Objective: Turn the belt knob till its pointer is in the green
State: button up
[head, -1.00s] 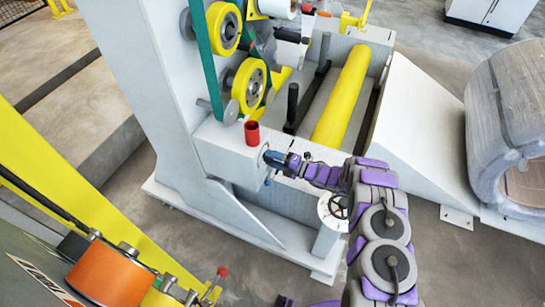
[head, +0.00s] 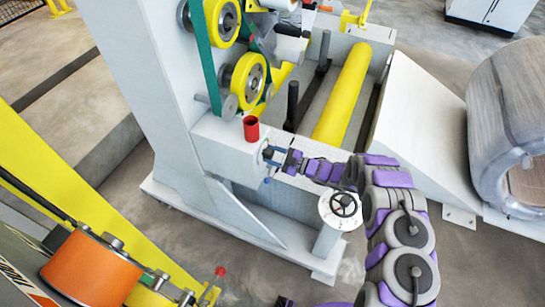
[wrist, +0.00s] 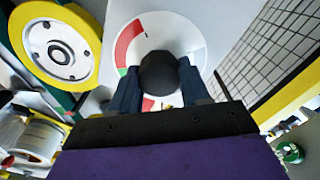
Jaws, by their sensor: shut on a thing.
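The belt knob (wrist: 160,73) is a round black knob in the wrist view. It stands in front of a white dial (wrist: 185,37) with a red arc (wrist: 129,38) at upper left and a small green patch at its lower left end. A thin dark mark shows near the red arc's right end; I cannot tell surely that it is the pointer. My gripper (wrist: 160,92) is shut on the knob, one blue finger on each side. In the head view my gripper (head: 271,157) meets the machine's front box; the knob is hidden there.
A red cup-like cylinder (head: 251,128) stands on the box just above my gripper. Yellow rollers (head: 243,79) and a green belt (head: 207,68) are above it. A handwheel (head: 343,205) sits below my arm.

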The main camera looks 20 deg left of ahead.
jog(key=m, duration=0.3)
jog(key=shift+f+m+b, duration=0.2)
jog(key=shift+m+b, duration=0.2)
jog(key=m, duration=0.4)
jog(key=shift+b, duration=0.3)
jog(key=shift+w+d+r+m, duration=0.1)
jog(key=shift+r+m, duration=0.05)
jog(key=shift+m, duration=4.15)
jog(key=shift+w, duration=0.1)
jog(key=o, duration=1.1)
jog(key=shift+c, duration=0.2)
